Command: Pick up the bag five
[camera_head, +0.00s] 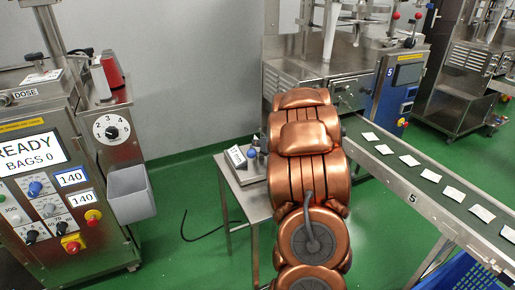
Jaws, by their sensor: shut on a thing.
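My copper-coloured arm (310,190) rises through the middle of the view towards the packing machine at the back. My gripper is hidden behind the arm, so neither its fingers nor anything in them can be seen. Several small pale teabags lie in a spaced row on the dark conveyor belt at the right, among them a bag (409,160) in the upper half and a bag (482,213) near the right edge. The conveyor (385,183) has a "5" on its side rail. I cannot tell which bag is bag five.
A blue-fronted machine (394,88) marked 5 stands at the conveyor's far end. A small steel table (243,200) stands left of my arm. A control cabinet (62,120) reading "READY BAGS 0" and a grey bin (131,194) are at the left. A blue crate (462,276) is at the lower right.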

